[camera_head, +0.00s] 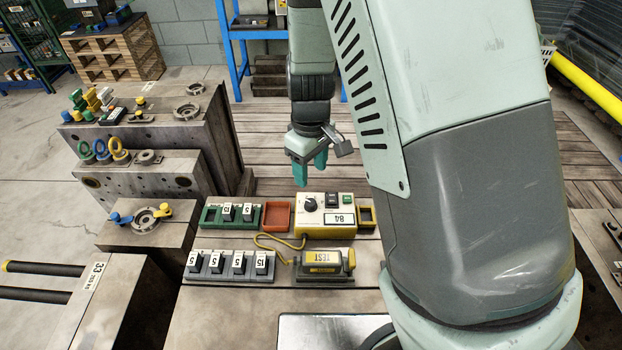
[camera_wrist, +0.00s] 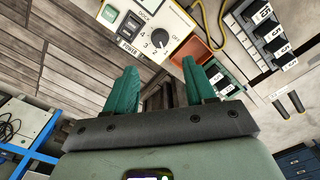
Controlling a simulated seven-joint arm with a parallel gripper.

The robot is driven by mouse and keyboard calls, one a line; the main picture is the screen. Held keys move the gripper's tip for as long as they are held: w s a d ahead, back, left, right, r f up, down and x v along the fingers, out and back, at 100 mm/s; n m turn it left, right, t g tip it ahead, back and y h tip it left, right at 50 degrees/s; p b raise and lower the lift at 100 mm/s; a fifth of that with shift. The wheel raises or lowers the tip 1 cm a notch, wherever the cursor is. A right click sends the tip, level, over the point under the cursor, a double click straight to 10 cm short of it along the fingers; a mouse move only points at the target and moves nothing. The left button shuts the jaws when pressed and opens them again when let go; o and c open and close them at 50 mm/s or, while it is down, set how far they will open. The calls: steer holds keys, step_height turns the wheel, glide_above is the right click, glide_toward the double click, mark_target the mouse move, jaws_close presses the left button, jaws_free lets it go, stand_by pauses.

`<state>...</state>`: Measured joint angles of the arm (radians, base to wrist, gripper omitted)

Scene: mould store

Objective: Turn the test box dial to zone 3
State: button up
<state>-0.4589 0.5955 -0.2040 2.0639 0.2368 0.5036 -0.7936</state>
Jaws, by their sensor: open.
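The test box (camera_head: 342,229) is a cream and yellow case on the wooden bench, with a display reading 84 as it lies. Its black dial (camera_head: 310,204) is on its left part in the head view. In the wrist view the dial (camera_wrist: 160,38) shows near the top, with numbers 1 to 4 printed around it and POWER lettering beside. Its light mark seems to point toward 1, but it is small. My gripper (camera_head: 309,173) is open and empty, above and behind the box; its teal fingertips (camera_wrist: 160,68) are apart from the dial.
A red tray (camera_head: 277,216) and a green tray (camera_head: 212,215) with switch blocks stand left of the box. A TEST plug unit (camera_head: 325,268) on a yellow cable and several grey blocks (camera_head: 230,265) lie in front. Steel moulds (camera_head: 150,125) stand at left.

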mark_target(311, 202)
step_height(311, 202, down, 10)
steer(key=shift+f, duration=0.15)
stand_by(0.3)
steer(key=shift+c, duration=0.2)
jaws_close()
